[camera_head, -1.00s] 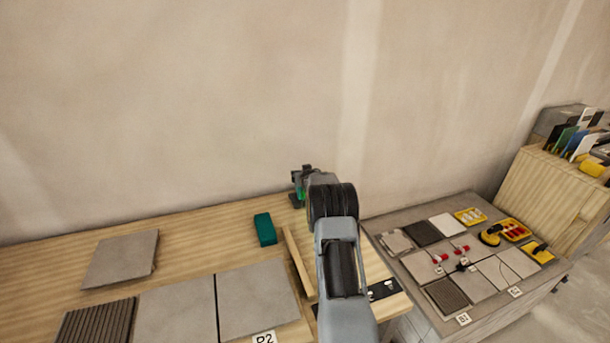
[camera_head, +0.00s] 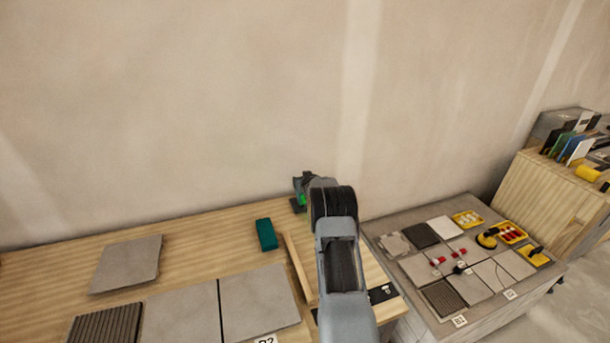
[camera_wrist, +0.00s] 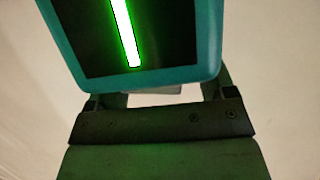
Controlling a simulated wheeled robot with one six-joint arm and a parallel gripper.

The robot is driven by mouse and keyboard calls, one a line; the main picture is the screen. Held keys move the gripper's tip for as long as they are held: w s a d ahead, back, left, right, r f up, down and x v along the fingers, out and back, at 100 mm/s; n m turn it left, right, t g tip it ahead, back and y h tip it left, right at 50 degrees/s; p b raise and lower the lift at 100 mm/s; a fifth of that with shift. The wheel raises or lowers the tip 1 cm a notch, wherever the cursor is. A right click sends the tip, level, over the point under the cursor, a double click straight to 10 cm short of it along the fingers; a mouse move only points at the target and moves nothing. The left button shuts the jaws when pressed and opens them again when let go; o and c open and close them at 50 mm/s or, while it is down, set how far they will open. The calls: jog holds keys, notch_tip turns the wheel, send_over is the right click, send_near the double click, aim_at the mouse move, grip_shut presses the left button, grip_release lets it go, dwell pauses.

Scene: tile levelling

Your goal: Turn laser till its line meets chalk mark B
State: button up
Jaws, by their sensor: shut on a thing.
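The laser (camera_wrist: 207,60) fills the top of the wrist view as a teal-framed body with a dark window and a bright green strip. My gripper (camera_wrist: 155,97) is shut on it from below in that view. In the head view my gripper (camera_head: 303,192) is at the back edge of the wooden table near the wall, with a small green glow beside it. My arm hides most of the laser there. I cannot make out chalk mark B or a laser line on the wall (camera_head: 200,120).
The wooden table (camera_head: 200,232) holds grey tiles (camera_head: 258,300), a teal block (camera_head: 267,234) and a wooden strip (camera_head: 297,270) close to my arm. A grey table (camera_head: 385,225) at the right holds tiles, small red parts and yellow trays. A crate (camera_head: 540,185) stands farther right.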

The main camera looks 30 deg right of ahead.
dwell(0.3)
jog(key=o, duration=0.7)
jog(key=shift+s, duration=0.1)
jog(key=b+v, duration=0.2)
jog(key=v, duration=1.1)
jog(key=shift+s+r, duration=0.2)
jog(key=shift+s, duration=0.15)
